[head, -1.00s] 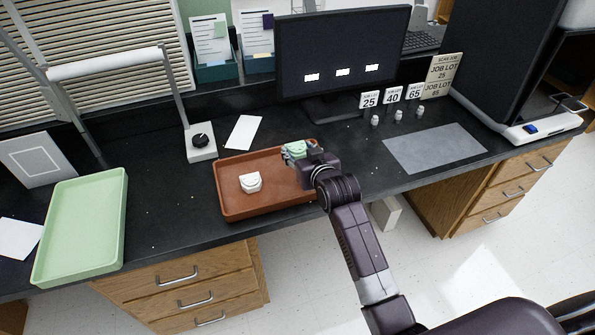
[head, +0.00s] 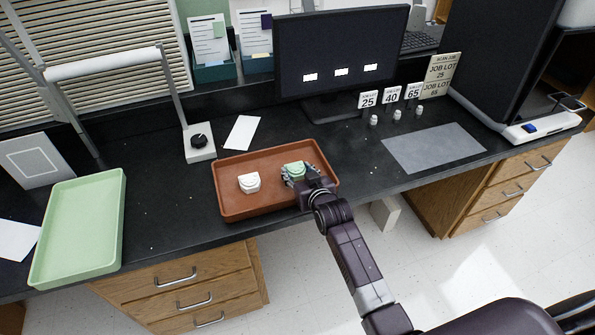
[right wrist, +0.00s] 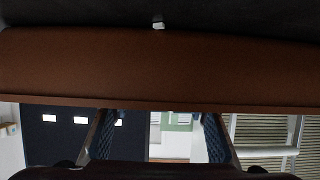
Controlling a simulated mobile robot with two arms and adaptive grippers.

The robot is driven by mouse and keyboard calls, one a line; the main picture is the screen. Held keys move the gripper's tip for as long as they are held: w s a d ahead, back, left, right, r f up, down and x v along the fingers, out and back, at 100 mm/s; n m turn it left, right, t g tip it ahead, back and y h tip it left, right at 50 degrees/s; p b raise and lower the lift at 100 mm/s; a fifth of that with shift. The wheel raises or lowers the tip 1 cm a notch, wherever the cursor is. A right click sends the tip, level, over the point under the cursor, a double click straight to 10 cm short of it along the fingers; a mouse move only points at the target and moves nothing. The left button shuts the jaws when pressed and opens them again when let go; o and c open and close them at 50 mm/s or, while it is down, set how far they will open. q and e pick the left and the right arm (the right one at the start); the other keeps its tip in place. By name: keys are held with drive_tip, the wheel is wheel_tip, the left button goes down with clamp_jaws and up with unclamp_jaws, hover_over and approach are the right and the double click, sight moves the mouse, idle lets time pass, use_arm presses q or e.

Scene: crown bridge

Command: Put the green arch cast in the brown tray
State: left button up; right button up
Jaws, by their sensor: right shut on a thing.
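The green arch cast (head: 294,168) is in my right gripper (head: 299,173), whose fingers are shut on it from both sides. It is inside the outline of the brown tray (head: 231,203), in the right half. I cannot tell if the cast touches the tray floor. The tray also fills a broad band in the right wrist view (right wrist: 160,65), with the right gripper's fingers (right wrist: 160,135) below it; the cast is not clearly visible there. My left gripper is not in view.
A white cast (head: 249,182) lies in the brown tray's left half. A pale green tray (head: 80,228) stands at the left. A grey mat (head: 433,148) and small white pieces by number cards (head: 390,96) are to the right. A monitor (head: 340,60) stands behind.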

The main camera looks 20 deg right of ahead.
drive_tip(key=o, duration=1.2)
drive_tip(key=shift+o, duration=0.2)
drive_tip(key=shift+r, duration=0.15)
drive_tip(key=v, duration=1.2)
drive_tip(key=shift+p, duration=0.3)
